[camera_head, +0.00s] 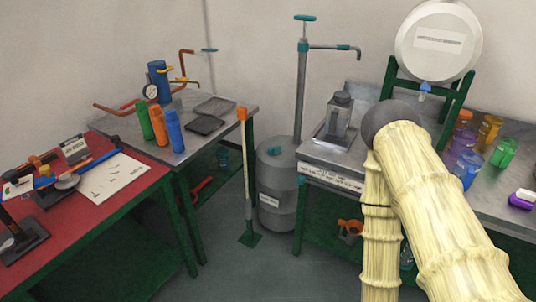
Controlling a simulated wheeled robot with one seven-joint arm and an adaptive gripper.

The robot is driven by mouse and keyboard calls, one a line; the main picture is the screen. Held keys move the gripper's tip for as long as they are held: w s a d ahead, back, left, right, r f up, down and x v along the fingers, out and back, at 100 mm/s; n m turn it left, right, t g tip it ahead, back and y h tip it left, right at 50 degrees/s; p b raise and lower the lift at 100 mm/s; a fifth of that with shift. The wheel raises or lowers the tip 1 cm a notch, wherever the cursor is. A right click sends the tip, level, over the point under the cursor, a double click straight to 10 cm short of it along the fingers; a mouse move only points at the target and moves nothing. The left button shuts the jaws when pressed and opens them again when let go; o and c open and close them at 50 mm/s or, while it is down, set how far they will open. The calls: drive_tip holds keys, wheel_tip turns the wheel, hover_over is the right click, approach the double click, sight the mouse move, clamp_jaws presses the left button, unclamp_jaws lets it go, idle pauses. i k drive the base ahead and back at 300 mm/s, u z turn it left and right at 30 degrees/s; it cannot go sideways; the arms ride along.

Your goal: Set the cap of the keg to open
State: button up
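A grey ribbed keg (277,209) with a label stands upright on the floor between the two metal tables. A small teal cap (274,150) sits on its top, toward the front; whether it is open or closed is too small to tell. A tall grey pump (300,85) with a teal handle rises from the back of the keg top, with its spout pointing right. My arm, in a pale yellow sleeve, bends at a grey joint at right and runs down out of the picture. My gripper is not in view.
A white drum (440,38) with a blue tap stands on a green frame above the right table (322,160). A scale with a jar (339,115) is near that table's corner. A post with an orange top (247,170) stands left of the keg. Grey floor (260,275) in front is clear.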

sight(276, 150)
drive_tip(key=z, duration=1.15)
drive_tip(key=i, duration=0.75)
drive_tip(key=u, duration=2.4)
